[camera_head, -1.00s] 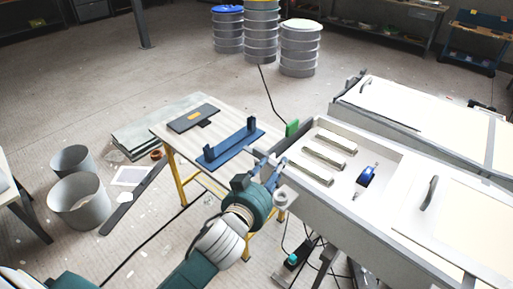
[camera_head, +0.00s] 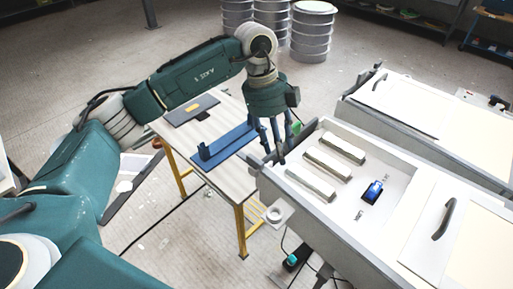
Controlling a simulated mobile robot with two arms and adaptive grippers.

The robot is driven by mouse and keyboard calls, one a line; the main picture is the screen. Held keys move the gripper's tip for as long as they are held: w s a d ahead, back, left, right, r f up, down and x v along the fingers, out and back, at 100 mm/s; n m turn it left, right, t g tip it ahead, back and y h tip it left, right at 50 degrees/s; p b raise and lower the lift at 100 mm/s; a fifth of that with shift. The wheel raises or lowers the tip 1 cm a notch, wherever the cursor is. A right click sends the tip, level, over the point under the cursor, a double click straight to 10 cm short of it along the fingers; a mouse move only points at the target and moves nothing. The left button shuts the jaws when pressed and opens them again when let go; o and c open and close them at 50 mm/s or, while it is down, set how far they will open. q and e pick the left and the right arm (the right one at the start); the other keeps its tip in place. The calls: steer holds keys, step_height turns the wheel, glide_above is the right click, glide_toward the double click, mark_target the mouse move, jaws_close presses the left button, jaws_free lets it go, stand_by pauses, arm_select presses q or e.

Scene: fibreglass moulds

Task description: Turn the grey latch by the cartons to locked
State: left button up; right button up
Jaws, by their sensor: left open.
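I cannot make out any cartons or surely pick out a grey latch. My left gripper (camera_head: 276,142) is open and points down at the left corner of the near white mould box (camera_head: 335,213); nothing shows between its fingers. I cannot tell whether the fingertips touch the box's rim. The gripper hides part of that corner. Inside the box lie three pale bars (camera_head: 327,164) and a blue device (camera_head: 373,190), with a small grey piece (camera_head: 360,215) beside it. A dark handle (camera_head: 444,219) is on the box's right panel. My right gripper is not in view.
A pale table (camera_head: 225,178) with yellow legs carries a blue bracket (camera_head: 230,142) and a dark board (camera_head: 192,109). A green block (camera_head: 297,128) is behind my gripper. A second white box (camera_head: 420,112) stands behind the near one. Drums (camera_head: 311,35) stand at the back.

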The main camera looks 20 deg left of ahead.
mark_target(252, 158)
arm_select(q)
steer(key=w+a+r+n+y, duration=0.1)
steer(key=a+r+n+y, duration=0.15)
steer(key=a, duration=0.55)
step_height(252, 158, down, 9)
steer(key=p, duration=0.3)
steer(key=shift+s+f, duration=0.1)
steer(key=shift+f, duration=0.7)
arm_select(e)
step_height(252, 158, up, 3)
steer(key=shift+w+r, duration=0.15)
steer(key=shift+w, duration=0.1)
arm_select(q)
jaws_close()
